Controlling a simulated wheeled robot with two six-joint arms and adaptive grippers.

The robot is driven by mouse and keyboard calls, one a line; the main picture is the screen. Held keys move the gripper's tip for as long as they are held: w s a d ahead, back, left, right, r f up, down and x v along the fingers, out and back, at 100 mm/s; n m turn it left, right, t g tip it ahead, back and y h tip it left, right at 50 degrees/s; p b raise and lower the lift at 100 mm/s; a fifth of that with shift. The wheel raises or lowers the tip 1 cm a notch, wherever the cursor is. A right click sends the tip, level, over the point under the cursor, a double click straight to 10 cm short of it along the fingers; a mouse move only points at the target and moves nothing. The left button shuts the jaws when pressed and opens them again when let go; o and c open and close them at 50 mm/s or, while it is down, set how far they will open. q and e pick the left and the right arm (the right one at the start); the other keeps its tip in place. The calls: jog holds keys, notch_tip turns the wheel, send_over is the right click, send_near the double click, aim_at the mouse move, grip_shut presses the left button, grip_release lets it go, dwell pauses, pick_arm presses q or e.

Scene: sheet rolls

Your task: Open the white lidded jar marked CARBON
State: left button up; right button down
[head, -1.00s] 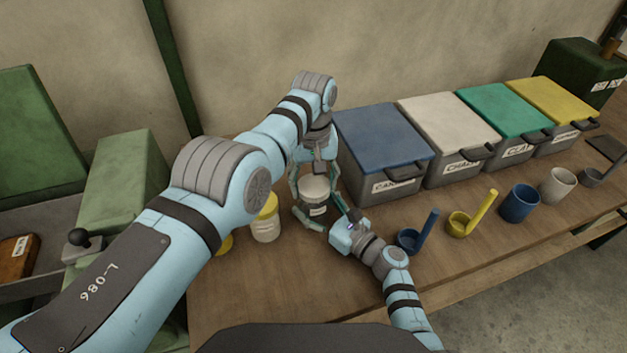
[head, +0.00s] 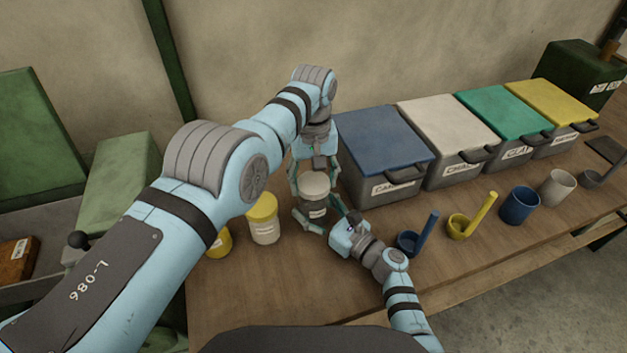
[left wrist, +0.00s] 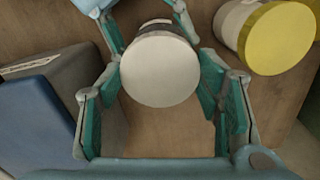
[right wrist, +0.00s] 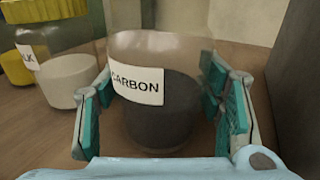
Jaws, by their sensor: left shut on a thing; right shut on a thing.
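The clear jar (right wrist: 150,125) labelled CARBON, with dark contents, stands upright on the bench. My right gripper (head: 335,226) is shut on its body, with fingers on both sides in the right wrist view. The white lid (left wrist: 160,70) is between the fingers of my left gripper (head: 313,192), which is shut on it from above. In the head view the lid (head: 314,182) appears raised over the jar. No lid shows on the jar's top in the right wrist view. The gap between lid and jar is hard to judge.
Yellow-lidded jars (head: 264,222) stand just left of the jar. A blue-lidded bin (head: 380,145) is close on the right, with more lidded bins beyond. A blue scoop (head: 411,242), yellow scoop (head: 460,228) and cups line the right front. The front left bench (head: 270,290) is clear.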

aim_at(314, 182)
pick_arm(q)
jog(key=shift+r, duration=0.25)
jog(key=shift+r, duration=0.1)
notch_tip(314, 182, up, 4)
jog(key=shift+f, duration=0.1)
pick_arm(e)
jog(key=shift+c, duration=1.8)
grip_release()
